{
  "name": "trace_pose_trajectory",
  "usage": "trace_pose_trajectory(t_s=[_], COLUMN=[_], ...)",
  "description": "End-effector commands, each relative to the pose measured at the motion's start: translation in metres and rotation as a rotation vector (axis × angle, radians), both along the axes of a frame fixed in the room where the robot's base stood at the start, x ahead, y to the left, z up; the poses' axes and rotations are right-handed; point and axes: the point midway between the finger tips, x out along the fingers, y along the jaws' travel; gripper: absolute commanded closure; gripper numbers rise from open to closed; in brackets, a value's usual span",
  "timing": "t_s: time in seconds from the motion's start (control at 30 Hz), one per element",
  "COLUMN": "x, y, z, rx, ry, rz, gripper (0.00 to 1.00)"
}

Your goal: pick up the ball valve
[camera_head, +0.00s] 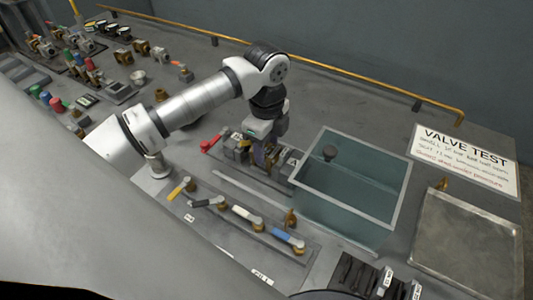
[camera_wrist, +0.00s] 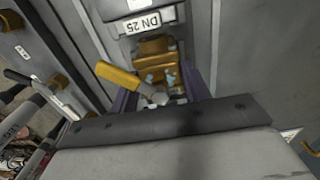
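In the wrist view, a brass ball valve (camera_wrist: 157,50) with a yellow lever (camera_wrist: 118,74) sits in front of a grey block labelled DN 25 (camera_wrist: 148,22). My gripper (camera_wrist: 160,98) points down at it, its purple fingers apart on either side of the valve body. I see no clear grip on it. In the head view, my gripper (camera_head: 264,158) is low among the grey fixture blocks (camera_head: 236,149) left of the water tank, and it hides the valve there. Other valves with yellow (camera_head: 178,188), black (camera_head: 207,202), white (camera_head: 244,214) and blue (camera_head: 284,236) levers lie in a row in front.
The glass-walled tank (camera_head: 362,222) stands close to the right of my gripper. A red-handled part (camera_head: 210,144) is close on the left. A VALVE TEST sign (camera_head: 464,160) and an empty metal tray (camera_head: 466,245) are at the right. A yellow rail (camera_head: 340,75) runs along the back.

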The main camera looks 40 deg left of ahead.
Motion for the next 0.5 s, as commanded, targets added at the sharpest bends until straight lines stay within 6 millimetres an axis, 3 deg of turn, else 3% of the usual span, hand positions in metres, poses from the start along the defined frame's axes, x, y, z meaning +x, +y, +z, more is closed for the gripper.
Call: trace_pose_trajectory(t_s=[0.03,0.3,0.5], x=[0.0,0.0,0.0003], y=[0.0001,0.0001,0.0002], z=[0.0002,0.0004,0.0014], rx=[0.0,0.0,0.001], ry=[0.0,0.0,-0.002], rz=[0.0,0.0,0.0], gripper=[0.6,0.95,0.97])
